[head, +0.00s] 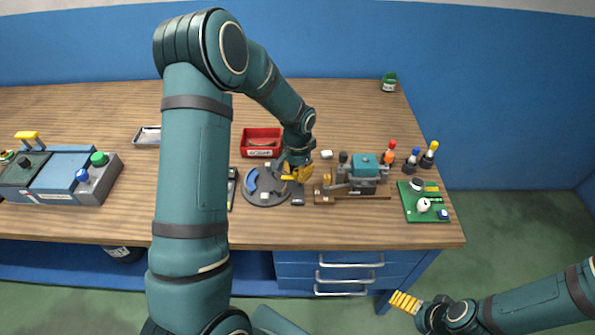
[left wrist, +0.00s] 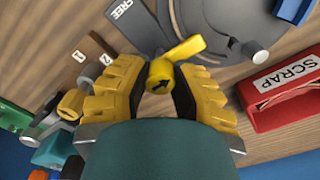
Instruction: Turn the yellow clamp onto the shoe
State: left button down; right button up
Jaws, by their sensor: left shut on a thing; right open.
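The yellow clamp (left wrist: 160,74) has a round knob with a black arrow and a lever that points up and to the right in the left wrist view. My left gripper (head: 297,172) is over the right edge of the dark round fixture (head: 268,199). Its yellow fingers (left wrist: 160,88) are around the clamp's knob and shut on it. A blue curved piece (head: 251,181), perhaps the shoe, lies on the fixture's left side; the clamp's lever does not visibly touch it. My right gripper (head: 405,302) is open and empty, off the table's front edge.
A red SCRAP bin (left wrist: 285,92) stands beside the fixture. A grey plate marked FREE (left wrist: 135,22) is near the clamp. To the right are a teal device (head: 364,166), several bottles and a green board (head: 425,208). Bare table (head: 345,110) lies behind.

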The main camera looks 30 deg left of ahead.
aim_at(297, 171)
pick_arm(q)
jog(key=c, duration=0.7)
grip_release()
jog(key=shift+w, duration=0.1)
jog(key=shift+c, duration=0.2)
notch_tip(297, 171, up, 12)
